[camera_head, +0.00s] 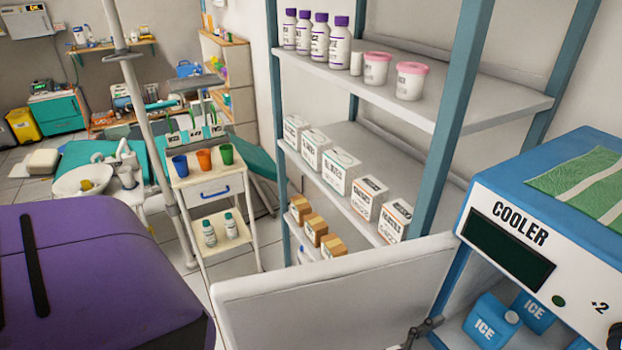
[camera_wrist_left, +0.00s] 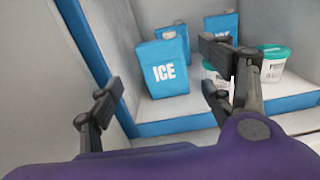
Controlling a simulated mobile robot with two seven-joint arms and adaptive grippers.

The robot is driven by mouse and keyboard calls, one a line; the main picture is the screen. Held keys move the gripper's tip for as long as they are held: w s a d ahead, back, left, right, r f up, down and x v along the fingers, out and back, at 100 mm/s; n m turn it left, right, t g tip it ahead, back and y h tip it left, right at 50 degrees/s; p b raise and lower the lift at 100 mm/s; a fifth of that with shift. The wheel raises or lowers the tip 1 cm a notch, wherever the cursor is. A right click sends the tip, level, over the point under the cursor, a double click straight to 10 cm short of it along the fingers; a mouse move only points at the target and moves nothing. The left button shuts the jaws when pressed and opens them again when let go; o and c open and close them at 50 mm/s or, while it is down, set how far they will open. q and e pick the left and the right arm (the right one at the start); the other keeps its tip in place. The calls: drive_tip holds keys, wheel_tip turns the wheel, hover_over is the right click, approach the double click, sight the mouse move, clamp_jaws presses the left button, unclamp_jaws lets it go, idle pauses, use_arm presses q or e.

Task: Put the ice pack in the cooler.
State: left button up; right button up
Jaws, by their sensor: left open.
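The cooler (camera_head: 513,211) is a blue and white cabinet at the right of the head view, with its front open below the label. Inside it stand blue ice packs marked ICE; the nearest (camera_head: 490,322) also shows upright in the left wrist view (camera_wrist_left: 165,68). Another ice pack (camera_head: 535,312) stands behind, also seen in the left wrist view (camera_wrist_left: 222,27). My left gripper (camera_wrist_left: 162,88) is open and empty, in front of the nearest pack and apart from it. A dark part of a gripper shows at the head view's bottom edge. My right gripper is not in view.
White tubs with teal lids (camera_wrist_left: 272,66) stand inside the cooler, right of the packs. A white panel (camera_head: 330,295) stands left of the cooler opening. A shelf unit (camera_head: 455,100) with bottles and boxes is behind. A green striped cloth (camera_head: 585,183) lies on the cooler top.

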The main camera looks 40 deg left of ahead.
use_arm(q)
drive_tip(key=s+a+f+m+g+y, duration=0.2)
drive_tip(key=s+a+f+m, duration=0.3)
drive_tip(key=s+f+m, duration=0.3)
drive_tip(key=s+a+f+m+g+y, duration=0.1)
drive_tip(key=s+a+f+m+g, duration=0.3)
drive_tip(key=s+m, duration=0.8)
drive_tip(key=s+a+f+m+g+y, duration=0.2)
drive_tip(key=s+a+f+m+g, duration=0.1)
drive_tip(key=s+a+f+m, duration=0.5)
wheel_tip(320, 180, down, 5)
drive_tip(key=s+m, duration=0.2)
drive_tip(key=m, duration=0.2)
drive_tip(key=shift+a+m+y, duration=0.15)
drive_tip(key=shift+m+y, duration=0.15)
drive_tip(key=shift+m, duration=0.1)
drive_tip(key=shift+r, duration=0.15)
drive_tip(key=shift+c, duration=0.3)
